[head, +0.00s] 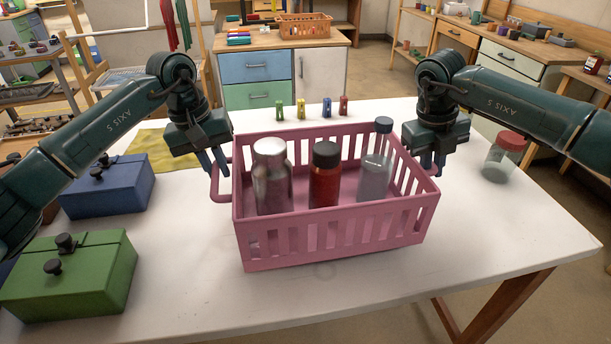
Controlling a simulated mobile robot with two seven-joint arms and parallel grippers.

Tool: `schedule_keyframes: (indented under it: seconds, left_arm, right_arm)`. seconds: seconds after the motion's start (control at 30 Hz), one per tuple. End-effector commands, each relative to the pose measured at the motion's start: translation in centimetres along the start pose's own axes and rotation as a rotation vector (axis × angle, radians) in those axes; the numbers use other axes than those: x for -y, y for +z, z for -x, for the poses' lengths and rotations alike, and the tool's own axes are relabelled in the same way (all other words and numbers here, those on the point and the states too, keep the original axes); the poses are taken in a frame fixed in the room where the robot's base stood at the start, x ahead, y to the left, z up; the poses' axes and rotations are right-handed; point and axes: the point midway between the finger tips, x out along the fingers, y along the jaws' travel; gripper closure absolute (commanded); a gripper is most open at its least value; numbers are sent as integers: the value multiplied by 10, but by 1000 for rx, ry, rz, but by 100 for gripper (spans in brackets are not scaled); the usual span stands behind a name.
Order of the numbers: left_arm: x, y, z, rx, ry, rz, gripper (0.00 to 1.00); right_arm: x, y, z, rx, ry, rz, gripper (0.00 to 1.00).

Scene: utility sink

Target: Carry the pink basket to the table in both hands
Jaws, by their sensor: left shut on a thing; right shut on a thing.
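The pink basket (330,238) with slatted sides is over the white table (500,245), near its front edge. Whether its base touches the table top is hard to tell. It holds a grey metal bottle (271,180) with a white cap, a red bottle (324,178) with a black cap and a clear bottle (374,175) with a blue cap, all upright. My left gripper (212,168) is shut on the basket's left handle. My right gripper (432,164) is shut on the right handle, which is partly hidden by the fingers.
A blue box (108,188) and a green box (72,275) stand on the left of the table, beside a yellow cloth (165,150). Several small coloured clips (301,109) stand along the back. A red-lidded jar (503,157) is at the right. The front right of the table is clear.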

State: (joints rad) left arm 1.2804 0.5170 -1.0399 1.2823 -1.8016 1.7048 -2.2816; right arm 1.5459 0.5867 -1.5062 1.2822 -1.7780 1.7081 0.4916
Motion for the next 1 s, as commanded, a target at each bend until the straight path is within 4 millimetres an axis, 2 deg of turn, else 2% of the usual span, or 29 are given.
schedule_keyframes:
  seconds: [0.47,1.0]
  left_arm:
    - [0,-1,0,-4,3,0,100]
    - [5,-1,-26,-4,3,0,100]
  right_arm:
    - [0,1,0,4,0,-2,100]
    - [-5,1,-26,4,0,-2,100]
